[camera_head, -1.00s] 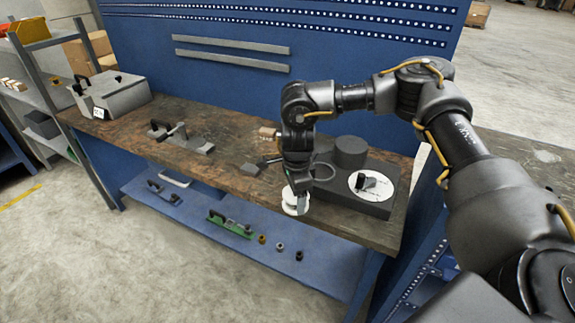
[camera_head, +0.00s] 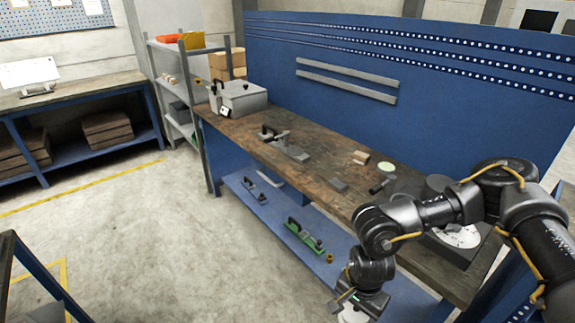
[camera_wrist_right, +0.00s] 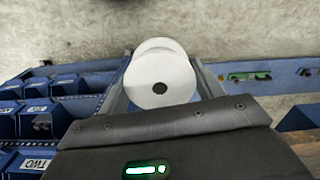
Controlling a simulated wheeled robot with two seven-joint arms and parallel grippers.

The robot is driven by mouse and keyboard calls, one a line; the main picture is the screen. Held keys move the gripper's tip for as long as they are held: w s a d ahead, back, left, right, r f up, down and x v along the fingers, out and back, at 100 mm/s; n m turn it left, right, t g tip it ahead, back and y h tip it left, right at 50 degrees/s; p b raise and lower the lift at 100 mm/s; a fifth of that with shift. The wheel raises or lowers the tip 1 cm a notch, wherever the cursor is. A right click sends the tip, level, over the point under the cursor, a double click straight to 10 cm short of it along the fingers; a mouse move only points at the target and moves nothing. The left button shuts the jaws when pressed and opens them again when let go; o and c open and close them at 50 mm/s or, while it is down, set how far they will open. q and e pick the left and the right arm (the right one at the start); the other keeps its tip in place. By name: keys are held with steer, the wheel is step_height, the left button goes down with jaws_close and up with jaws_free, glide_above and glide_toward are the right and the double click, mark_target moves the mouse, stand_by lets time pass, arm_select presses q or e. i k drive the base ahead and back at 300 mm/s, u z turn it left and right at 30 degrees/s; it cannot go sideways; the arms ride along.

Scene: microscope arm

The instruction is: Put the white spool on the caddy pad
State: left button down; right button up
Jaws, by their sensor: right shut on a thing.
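The white spool (camera_wrist_right: 160,82) is between the fingers of my right gripper (camera_head: 352,303), which is shut on it. In the head view only a bit of the spool (camera_head: 351,314) shows at the bottom edge, in front of the workbench. In the right wrist view its round white face with a dark centre hole points at the camera. I cannot tell which surface is the caddy pad. A pale green disc (camera_head: 407,166) lies on the bench, and a white dial (camera_head: 459,236) sits on a dark block, partly hidden by my arm. My left gripper is out of view.
The wooden workbench (camera_head: 330,208) holds a grey case (camera_head: 240,98), a clamp tool (camera_head: 287,147) and small blocks. A blue lower shelf (camera_head: 262,205) carries tools. Blue bins (camera_wrist_right: 68,85) show in the wrist view. The floor (camera_head: 170,250) left of the bench is open.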

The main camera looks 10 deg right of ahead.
mark_target(296, 151)
steer(key=u, duration=0.85)
steer(key=i, duration=4.6)
steer(key=z, duration=3.05)
